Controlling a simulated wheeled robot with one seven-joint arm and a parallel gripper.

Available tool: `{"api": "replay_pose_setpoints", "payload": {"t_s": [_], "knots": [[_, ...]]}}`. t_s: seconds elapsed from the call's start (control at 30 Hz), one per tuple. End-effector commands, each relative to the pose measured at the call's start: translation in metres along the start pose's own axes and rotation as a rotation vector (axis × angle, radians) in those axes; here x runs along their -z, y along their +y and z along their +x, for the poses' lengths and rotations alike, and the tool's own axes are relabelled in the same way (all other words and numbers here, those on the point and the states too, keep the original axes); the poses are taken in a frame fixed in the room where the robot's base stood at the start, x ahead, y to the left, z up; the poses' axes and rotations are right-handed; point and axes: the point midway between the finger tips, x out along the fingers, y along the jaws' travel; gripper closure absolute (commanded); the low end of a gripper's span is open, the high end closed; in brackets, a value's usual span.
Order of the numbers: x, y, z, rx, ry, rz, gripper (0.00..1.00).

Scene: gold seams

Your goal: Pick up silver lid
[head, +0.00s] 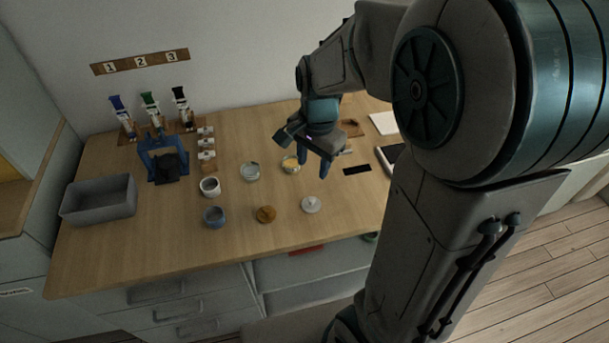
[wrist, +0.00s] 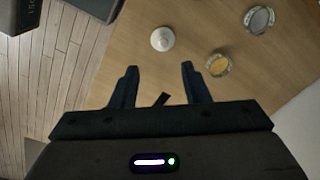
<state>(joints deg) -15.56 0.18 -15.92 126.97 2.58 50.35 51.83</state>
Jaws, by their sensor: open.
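The silver lid (head: 311,204), a pale round lid with a small knob, lies on the wooden table near the front edge. It also shows in the wrist view (wrist: 162,39), beyond my fingertips and roughly in line with the gap between them. My gripper (head: 314,164) is open and empty, above the table and behind the lid in the head view. In the wrist view both fingers of my gripper (wrist: 159,68) stand apart with nothing between them.
A dish with yellow contents (head: 291,165) is close to my gripper. A glass dish (head: 251,172), brown round piece (head: 265,214), blue cup (head: 214,217) and white cup (head: 210,187) stand left. A grey bin (head: 99,200) is far left. A black strip (head: 357,170) lies right.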

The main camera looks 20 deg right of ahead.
Motion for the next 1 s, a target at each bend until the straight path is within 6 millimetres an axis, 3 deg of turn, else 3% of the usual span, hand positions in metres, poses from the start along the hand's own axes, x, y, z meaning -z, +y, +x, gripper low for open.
{"api": "replay_pose_setpoints", "payload": {"t_s": [0.1,0.3,0.63,1.0], "knots": [[0.009,-0.014,0.009,-0.036,0.0,0.135,0.58],[0.016,-0.021,0.023,-0.058,0.007,0.237,0.58],[0.016,-0.016,0.085,-0.061,0.006,0.242,0.58],[0.017,-0.011,0.119,-0.061,0.005,0.242,0.58]]}}
